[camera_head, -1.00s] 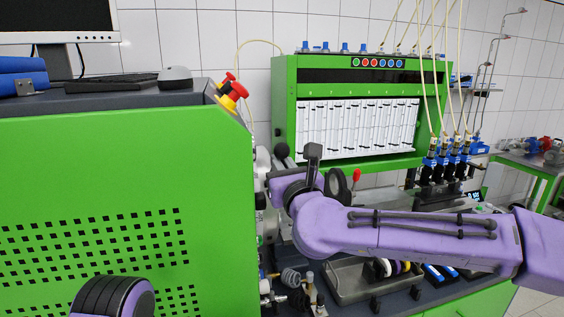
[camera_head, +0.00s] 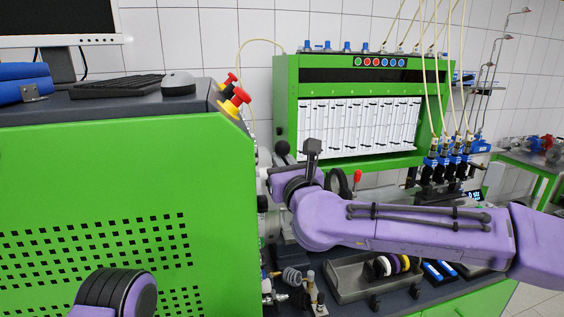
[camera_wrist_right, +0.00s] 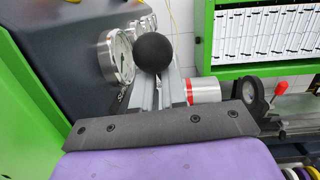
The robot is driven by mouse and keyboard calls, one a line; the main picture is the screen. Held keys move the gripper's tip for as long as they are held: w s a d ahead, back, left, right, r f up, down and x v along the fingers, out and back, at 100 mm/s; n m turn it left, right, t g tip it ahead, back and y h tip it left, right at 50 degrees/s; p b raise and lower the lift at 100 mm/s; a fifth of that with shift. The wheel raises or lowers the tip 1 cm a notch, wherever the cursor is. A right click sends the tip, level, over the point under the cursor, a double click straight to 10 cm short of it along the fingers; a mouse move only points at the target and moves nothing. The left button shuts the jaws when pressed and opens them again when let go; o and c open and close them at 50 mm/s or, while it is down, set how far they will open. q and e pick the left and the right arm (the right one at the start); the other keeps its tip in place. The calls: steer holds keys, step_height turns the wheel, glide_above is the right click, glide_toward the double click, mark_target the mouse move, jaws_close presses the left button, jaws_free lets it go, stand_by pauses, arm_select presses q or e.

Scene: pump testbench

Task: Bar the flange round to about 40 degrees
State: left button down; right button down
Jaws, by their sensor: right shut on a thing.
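My right gripper (camera_wrist_right: 161,85) is shut on a bar with a black ball knob (camera_wrist_right: 155,53). Its two light grey fingers point away from the wrist camera and end behind the knob. The same knob (camera_head: 282,147) shows in the head view, just above my right wrist. A grey round metal part (camera_head: 271,226), perhaps the flange, shows at the green cabinet's right side, partly behind my right arm. Its angle cannot be read. My left gripper is out of view; only part of my left arm shows at bottom left.
A round gauge (camera_wrist_right: 117,57) and a silver cylinder (camera_wrist_right: 203,90) stand close to the knob. The green cabinet (camera_head: 120,200) walls off the left. A red-yellow stop button (camera_head: 235,100) sits on its edge. A grey tray (camera_head: 347,283) with rings lies below my right arm.

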mark_target(289, 149)
steer(key=shift+s+d+r+p, duration=0.15)
steer(key=shift+s+d+r, duration=0.1)
steer(key=shift+s+r, duration=0.5)
steer(key=shift+s+d+r+p, duration=0.2)
steer(key=shift+s+d+r, duration=0.05)
steer(key=shift+s+r, duration=0.55)
steer(key=shift+s+d+r+p, duration=0.15)
steer(key=shift+s+d+r, duration=0.1)
steer(key=shift+s+r, duration=0.5)
